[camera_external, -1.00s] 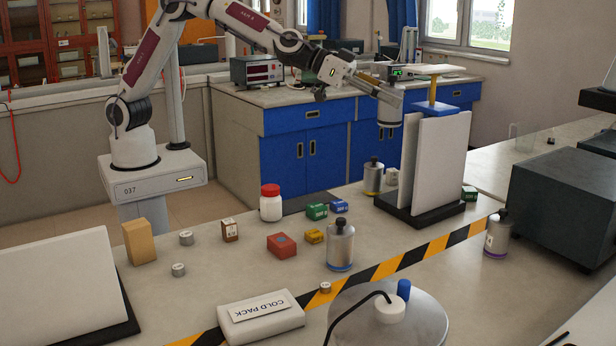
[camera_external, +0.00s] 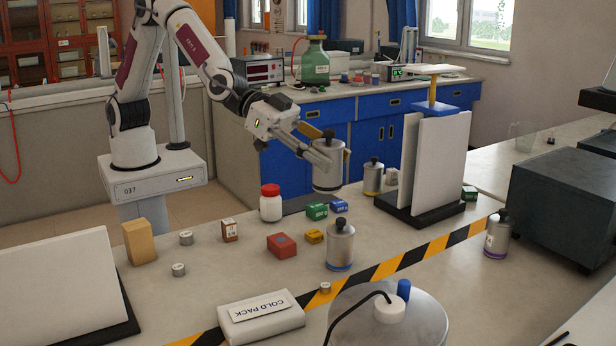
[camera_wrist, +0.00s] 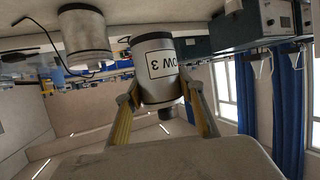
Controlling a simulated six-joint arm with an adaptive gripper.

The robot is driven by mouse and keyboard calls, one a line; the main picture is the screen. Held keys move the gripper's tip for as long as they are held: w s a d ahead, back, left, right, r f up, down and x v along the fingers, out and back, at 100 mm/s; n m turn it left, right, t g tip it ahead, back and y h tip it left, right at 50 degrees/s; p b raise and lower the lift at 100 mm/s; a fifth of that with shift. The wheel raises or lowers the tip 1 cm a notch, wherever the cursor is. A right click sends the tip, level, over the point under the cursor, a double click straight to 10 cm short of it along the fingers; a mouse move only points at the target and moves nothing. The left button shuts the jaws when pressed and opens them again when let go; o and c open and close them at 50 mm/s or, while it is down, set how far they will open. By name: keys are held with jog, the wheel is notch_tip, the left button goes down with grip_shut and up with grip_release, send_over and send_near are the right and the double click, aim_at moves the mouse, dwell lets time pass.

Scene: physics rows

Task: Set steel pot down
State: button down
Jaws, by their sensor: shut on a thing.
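A steel pot (camera_external: 327,172) with a dark knob on its lid is held in my gripper (camera_external: 328,145), which is shut around its upper part. It hangs roughly upright near the bench's back edge; its exact height is hard to tell. In the wrist view the held pot (camera_wrist: 154,62), with a partly visible label, sits between the yellow-lined fingers of my gripper (camera_wrist: 160,108). Other steel pots stand on the bench: a blue-banded one (camera_external: 340,247) in front, a yellow-banded one (camera_external: 373,179) just right, and a purple-banded one (camera_external: 497,237) at far right.
A dark mat (camera_external: 312,202) lies at the back edge below the held pot. A red-capped jar (camera_external: 270,206) and small green boxes (camera_external: 316,211) stand nearby. White panels in a black rack (camera_external: 438,165) rise to the right. A striped tape line (camera_external: 400,263) crosses the bench.

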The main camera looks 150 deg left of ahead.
jog(key=s+d+f, duration=0.2)
jog(key=d+f, duration=0.3)
jog(key=d, duration=0.4)
jog(key=s+d+f, duration=0.2)
jog(key=d+f, duration=0.2)
jog(key=d, duration=0.4)
jog(key=s+a+f+n+g+y, duration=0.1)
jog(key=s+a+n+y, duration=0.3)
jog(key=s, duration=0.6)
jog(key=shift+f+g, duration=0.25)
jog(key=shift+g, duration=0.65)
jog(key=shift+f, duration=0.1)
notch_tip(320, 180, down, 6)
jog(key=shift+f, duration=0.15)
jog(key=shift+f, duration=1.8)
